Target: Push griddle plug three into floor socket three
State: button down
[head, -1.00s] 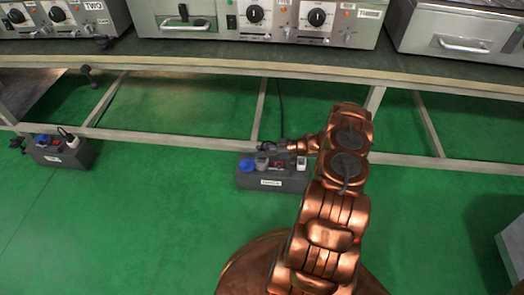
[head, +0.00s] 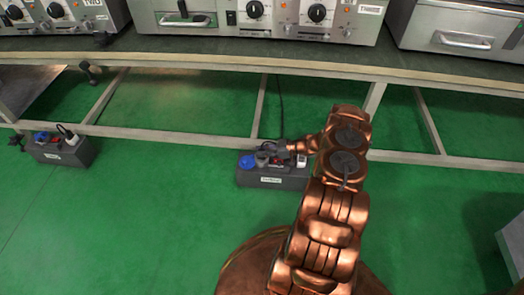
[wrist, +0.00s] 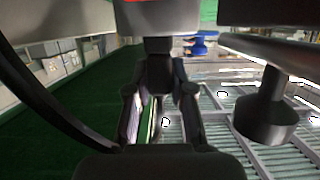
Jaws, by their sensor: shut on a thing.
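Floor socket three (head: 272,180) is a dark grey box on the green floor under the table, with a blue round outlet (head: 247,161), a red switch and a pale label whose text is too small to read. My gripper (head: 274,149) is low over the top of this box, reaching in from the right. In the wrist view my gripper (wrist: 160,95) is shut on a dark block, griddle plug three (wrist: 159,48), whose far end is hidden. Whether the plug touches the outlet cannot be told. A dark cable (head: 280,105) hangs from the table behind the box.
A second socket box (head: 60,150) stands at the left with a white plug in it. The table's lower rail (head: 180,138) runs behind both boxes. Griddle three (head: 320,30) and other appliances stand on the table above. The floor in front is free.

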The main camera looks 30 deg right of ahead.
jog(key=shift+f, duration=0.25)
jog(key=shift+r, duration=0.2)
jog(key=shift+r+p, duration=0.45)
jog(key=shift+r, duration=0.85)
jog(key=shift+p, duration=0.35)
dwell(1.1)
jog(key=shift+f+b, duration=0.4)
jog(key=shift+f, duration=1.1)
jog(key=c, duration=0.9)
grip_release()
jog(key=shift+c, duration=0.2)
